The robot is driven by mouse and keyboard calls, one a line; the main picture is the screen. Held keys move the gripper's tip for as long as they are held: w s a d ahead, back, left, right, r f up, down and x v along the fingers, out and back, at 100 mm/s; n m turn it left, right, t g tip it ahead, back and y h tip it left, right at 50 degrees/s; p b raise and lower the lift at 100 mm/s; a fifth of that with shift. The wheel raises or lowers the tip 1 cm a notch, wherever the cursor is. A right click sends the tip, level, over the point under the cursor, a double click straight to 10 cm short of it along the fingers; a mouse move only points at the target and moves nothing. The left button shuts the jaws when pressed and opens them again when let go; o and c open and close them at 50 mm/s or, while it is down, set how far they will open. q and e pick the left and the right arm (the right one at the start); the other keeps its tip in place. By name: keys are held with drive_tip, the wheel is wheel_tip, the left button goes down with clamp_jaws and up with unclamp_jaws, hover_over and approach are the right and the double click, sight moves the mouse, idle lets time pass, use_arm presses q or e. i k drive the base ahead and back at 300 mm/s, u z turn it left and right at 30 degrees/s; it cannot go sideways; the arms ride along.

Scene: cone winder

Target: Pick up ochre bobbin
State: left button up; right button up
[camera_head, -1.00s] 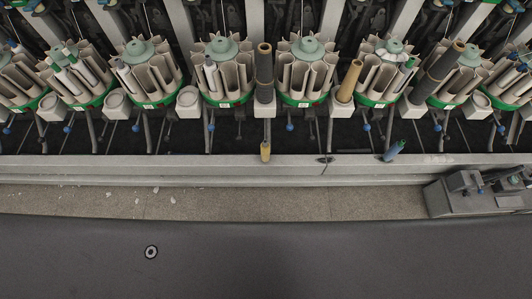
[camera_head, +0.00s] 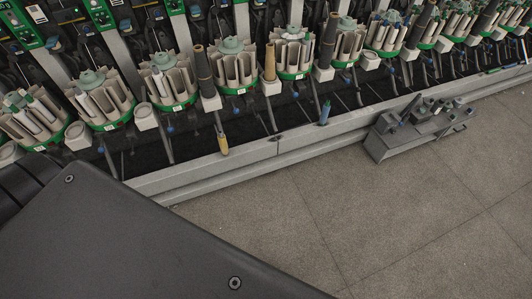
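A small ochre bobbin (camera_head: 223,143) stands at the front edge of the machine, on or against the grey ledge (camera_head: 205,172), left of centre. It is nearly upright. A small blue-grey bobbin (camera_head: 325,112) stands farther right along the same ledge. Neither of my grippers is in view.
Round magazines with green bases (camera_head: 236,66) line the machine behind the ledge. A tall dark cone (camera_head: 204,72) and a tan tube (camera_head: 269,63) stand among them. A grey cart with bobbins (camera_head: 420,130) is at right. The floor (camera_head: 400,215) in front is clear.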

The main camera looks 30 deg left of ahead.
sight(222, 138)
drive_tip(key=z, duration=0.75)
drive_tip(key=i, duration=1.15)
drive_tip(key=u, duration=0.9)
drive_tip(key=i, duration=0.75)
drive_tip(key=u, duration=0.8)
